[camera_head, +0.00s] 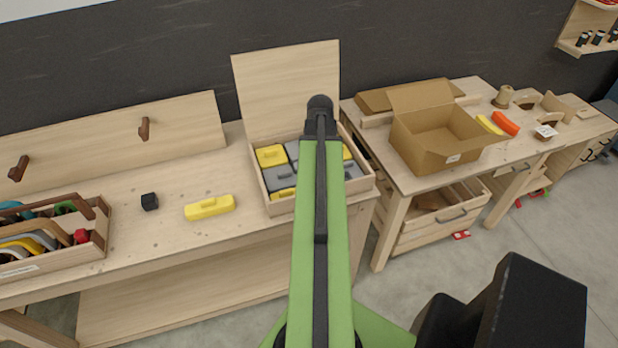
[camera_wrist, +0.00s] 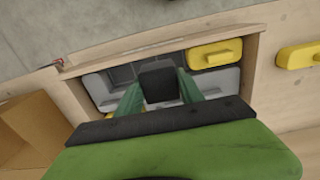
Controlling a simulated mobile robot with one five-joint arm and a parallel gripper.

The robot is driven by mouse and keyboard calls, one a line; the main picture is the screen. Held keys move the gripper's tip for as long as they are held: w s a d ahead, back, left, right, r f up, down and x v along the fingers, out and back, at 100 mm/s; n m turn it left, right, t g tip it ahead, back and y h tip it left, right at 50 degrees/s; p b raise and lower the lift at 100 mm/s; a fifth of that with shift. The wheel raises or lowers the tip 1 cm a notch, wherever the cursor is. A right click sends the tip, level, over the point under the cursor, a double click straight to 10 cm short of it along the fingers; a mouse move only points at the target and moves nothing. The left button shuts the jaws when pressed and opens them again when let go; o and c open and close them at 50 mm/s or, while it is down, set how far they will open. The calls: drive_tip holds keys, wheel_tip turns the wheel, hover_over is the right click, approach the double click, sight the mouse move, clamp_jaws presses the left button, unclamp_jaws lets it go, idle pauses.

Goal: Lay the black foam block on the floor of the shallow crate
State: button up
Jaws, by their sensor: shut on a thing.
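My gripper (camera_wrist: 158,88) is shut on the black foam block (camera_wrist: 158,82), which shows as a dark block between its two green fingers. In the head view my own arm hides the gripper and the held block. The shallow crate (camera_head: 283,208) is a pale wooden box with a raised back panel, on the left bench. It holds yellow and grey blocks with handles. In the wrist view the crate (camera_wrist: 165,46) lies beneath my gripper, and the held block appears over its grey contents. I cannot tell how high the block is above them.
A yellow handled block (camera_head: 209,207) and a small black cube (camera_head: 149,202) lie on the bench left of the crate. A wooden tote (camera_head: 60,262) of tools stands farther left. A cardboard box (camera_head: 440,150) sits on the right bench. Bare bench top separates these things.

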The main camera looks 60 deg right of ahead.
drive_tip(key=f+b, duration=0.2)
drive_tip(key=f, duration=0.1)
drive_tip(key=f+b, duration=0.1)
drive_tip(key=f, duration=0.1)
drive_tip(key=shift+w+a, duration=0.1)
drive_tip(key=shift+w, duration=0.25)
wheel_tip(320, 180, down, 4)
drive_tip(key=b, duration=0.5)
drive_tip(key=shift+f, duration=0.2)
drive_tip(key=shift+r+p, duration=0.25)
drive_tip(key=shift+p, duration=0.05)
drive_tip(key=shift+f, duration=0.2)
drive_tip(key=o, duration=1.3)
drive_tip(key=shift+r, duration=0.1)
wheel_tip(320, 180, up, 12)
drive_tip(key=p, duration=1.2)
drive_tip(key=shift+a+r, duration=0.1)
drive_tip(key=shift+r, duration=0.15)
drive_tip(key=shift+f, duration=0.15)
